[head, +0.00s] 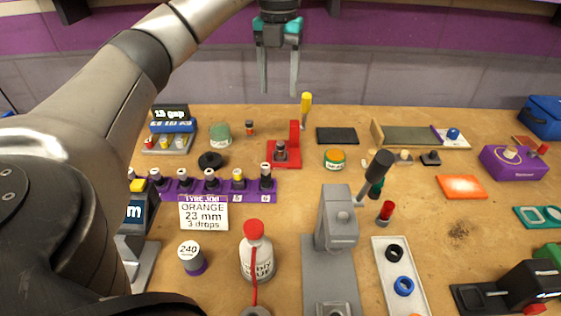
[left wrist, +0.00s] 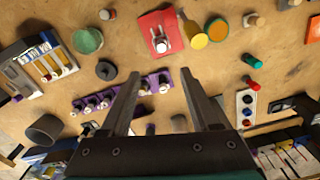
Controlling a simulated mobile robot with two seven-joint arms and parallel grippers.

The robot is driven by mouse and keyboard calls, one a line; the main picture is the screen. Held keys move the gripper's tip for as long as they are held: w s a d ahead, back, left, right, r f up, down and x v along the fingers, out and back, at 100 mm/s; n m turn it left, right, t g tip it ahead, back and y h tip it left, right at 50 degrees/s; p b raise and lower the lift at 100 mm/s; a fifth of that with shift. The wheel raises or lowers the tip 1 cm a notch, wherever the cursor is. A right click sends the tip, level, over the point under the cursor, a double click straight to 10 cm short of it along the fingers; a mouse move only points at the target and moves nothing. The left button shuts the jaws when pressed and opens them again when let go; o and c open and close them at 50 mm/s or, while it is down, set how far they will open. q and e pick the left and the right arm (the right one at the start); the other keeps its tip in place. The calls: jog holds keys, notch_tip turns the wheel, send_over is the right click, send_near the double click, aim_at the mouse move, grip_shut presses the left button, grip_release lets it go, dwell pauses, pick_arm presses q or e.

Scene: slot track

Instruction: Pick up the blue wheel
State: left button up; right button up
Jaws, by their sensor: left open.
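The blue wheel (head: 403,286) is a small ring lying on a white tray (head: 382,262) at the front right of the bench. A black wheel (head: 394,253) lies just behind it on the same tray. In the left wrist view the blue wheel (left wrist: 247,111) shows small on the tray, right of the fingers. My left gripper (head: 279,88) is open and empty, high above the back of the bench, far behind and left of the blue wheel. Its two fingers (left wrist: 160,75) are spread in the left wrist view. My right gripper is not in view.
A grey press (head: 338,225) with a raised black-knobbed lever stands just left of the tray. A red-capped bottle (head: 256,255) and a purple rack (head: 225,189) of small bottles are further left. A red-handled tool (head: 385,212) stands behind the tray.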

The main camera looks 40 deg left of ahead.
pick_arm(q)
jog(key=f, duration=0.1)
jog(key=b, duration=0.4)
send_over(280, 143)
jog(key=f, duration=0.8)
jog(key=shift+a+f, duration=0.2)
jog(key=shift+f, duration=0.15)
jog(key=shift+d+f+b, duration=0.1)
jog(key=shift+f+b, duration=0.8)
jog(key=shift+f, duration=1)
jog(key=shift+f+b, duration=0.6)
jog(key=shift+f, duration=0.8)
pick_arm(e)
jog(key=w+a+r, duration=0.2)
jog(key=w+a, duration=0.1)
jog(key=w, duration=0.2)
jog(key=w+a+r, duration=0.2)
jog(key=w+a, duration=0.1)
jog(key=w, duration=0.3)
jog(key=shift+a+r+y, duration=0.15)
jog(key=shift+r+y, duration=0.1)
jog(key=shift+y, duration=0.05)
pick_arm(q)
jog(key=shift+c, duration=0.4)
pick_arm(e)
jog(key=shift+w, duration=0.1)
pick_arm(q)
grip_shut()
